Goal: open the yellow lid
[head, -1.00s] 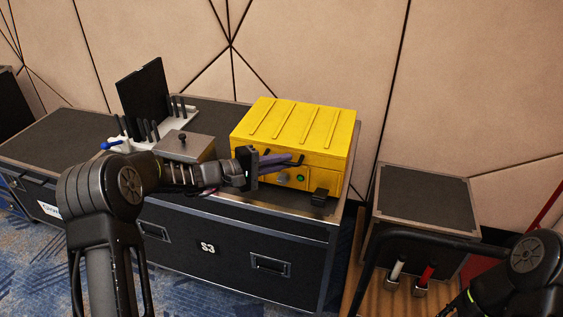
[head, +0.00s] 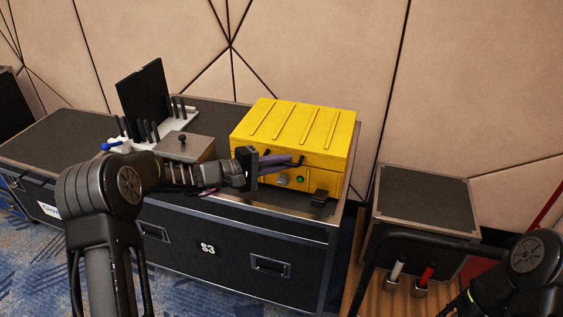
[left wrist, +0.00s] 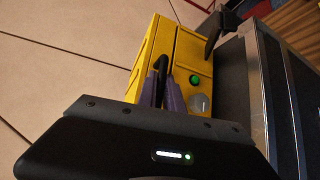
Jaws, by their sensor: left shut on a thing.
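The yellow box with its ridged yellow lid (head: 295,122) stands on a black case, and the lid looks down. A dark handle (left wrist: 152,62) sits on the front of the box. My left gripper (head: 292,160) reaches in from the left, its purple fingers shut on this handle. In the left wrist view the fingers (left wrist: 165,82) close around the handle, partly hiding it. A green button (left wrist: 194,80) and a grey knob (left wrist: 199,103) are on the box front. My right arm shows at the lower right, but its gripper is out of frame.
The black case (head: 290,240) carries a grey metal box (head: 185,146) with a knob and a white rack (head: 176,125) left of the yellow box. A lower dark case (head: 428,197) stands at the right. A patterned wall rises behind.

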